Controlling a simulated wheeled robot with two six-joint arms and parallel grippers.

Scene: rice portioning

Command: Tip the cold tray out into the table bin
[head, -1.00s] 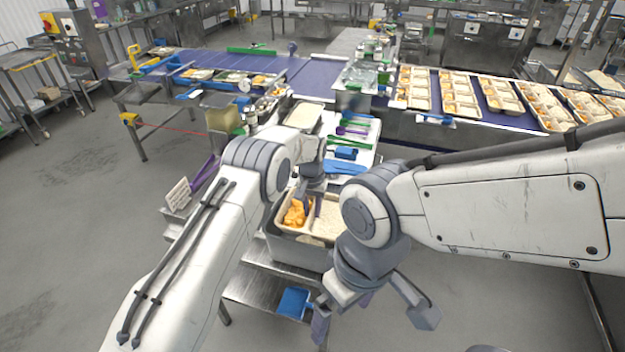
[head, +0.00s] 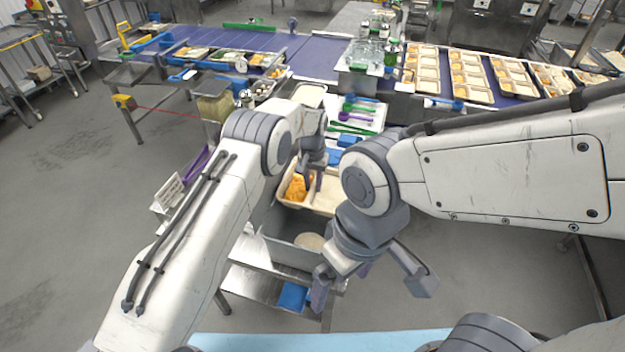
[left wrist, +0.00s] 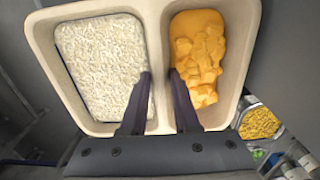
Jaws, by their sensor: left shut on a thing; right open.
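The cold tray (head: 283,202) is a beige two-compartment tray with white rice in the wide side and orange chunks in sauce in the narrow side. My left gripper (head: 312,182) is shut on it. In the left wrist view the fingers (left wrist: 160,85) grip the tray's divider (left wrist: 158,50), and the food is still in both compartments. The tray looks roughly level, above and beyond the grey table bin (head: 287,250). A pale round thing (head: 309,242) lies inside the bin. My right gripper (head: 372,288) is open and empty, in front of the bin's right side.
A steel stand (head: 240,275) with a blue item (head: 293,296) on its lower shelf is under the bin. Behind the tray lie green, purple and blue utensils (head: 352,118). A conveyor (head: 470,85) carries several filled trays. A sign holder (head: 170,192) stands left.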

